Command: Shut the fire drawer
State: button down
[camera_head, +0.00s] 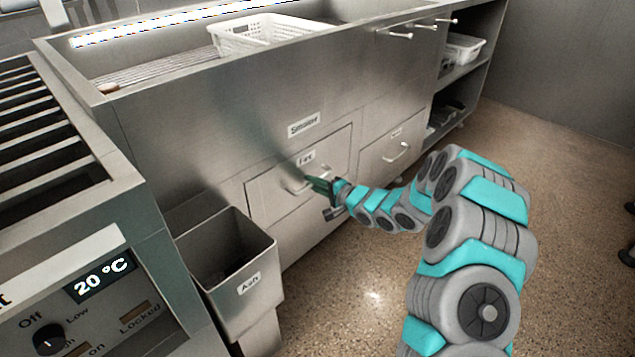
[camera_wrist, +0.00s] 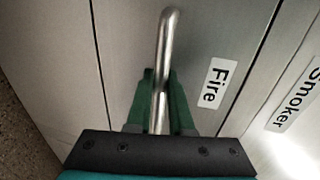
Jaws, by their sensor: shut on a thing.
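The fire drawer (camera_head: 272,196) is a steel front labelled "Fire" low in the metal unit, under the "Smoker" label. Its front looks flush or nearly so with the unit; I cannot tell whether a small gap stays. Its bar handle (camera_head: 294,187) shows in the head view, partly covered by my gripper (camera_head: 322,186). In the wrist view the curved handle (camera_wrist: 168,45) runs between the green fingers of my gripper (camera_wrist: 160,98), which are shut on it. The "Fire" label (camera_wrist: 219,83) is beside the fingers.
An ash bin (camera_head: 240,262) stands left of the drawer, close to its front. Another drawer (camera_head: 385,160) with a handle is to the right. A white perforated basket (camera_head: 262,30) sits on top. Open floor (camera_head: 350,290) lies in front.

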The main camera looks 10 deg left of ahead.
jog(key=c, duration=1.1)
grip_release()
jog(key=shift+a, duration=0.15)
jog(key=shift+v, duration=3.95)
jog(key=shift+w+f, duration=0.1)
